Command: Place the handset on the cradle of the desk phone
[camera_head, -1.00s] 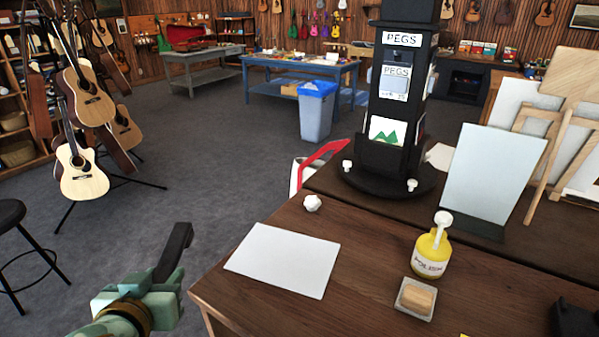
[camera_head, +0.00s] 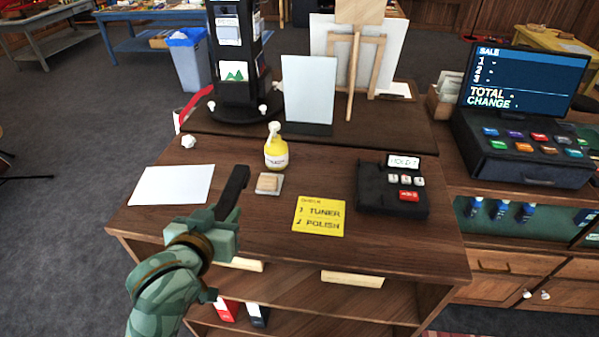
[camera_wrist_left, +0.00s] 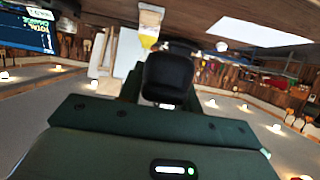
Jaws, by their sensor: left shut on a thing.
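The black handset (camera_head: 232,190) is held by my left gripper (camera_head: 222,218), which is shut on its lower end. The handset points up and slightly right, in front of the desk's left front part. In the left wrist view the dark end of the handset (camera_wrist_left: 167,78) sticks out between the jaws. The black desk phone (camera_head: 378,198) stands on the right part of the wooden desk, with a small display, pale keys and a red key. The handset is apart from the phone, to its left. My right gripper is not in view.
A yellow note (camera_head: 318,216) lies left of the phone. A yellow polish bottle (camera_head: 276,152) and a small dish with a tan block (camera_head: 269,184) stand mid-desk. A white sheet (camera_head: 172,185) lies at left. A cash register (camera_head: 520,150) stands at right.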

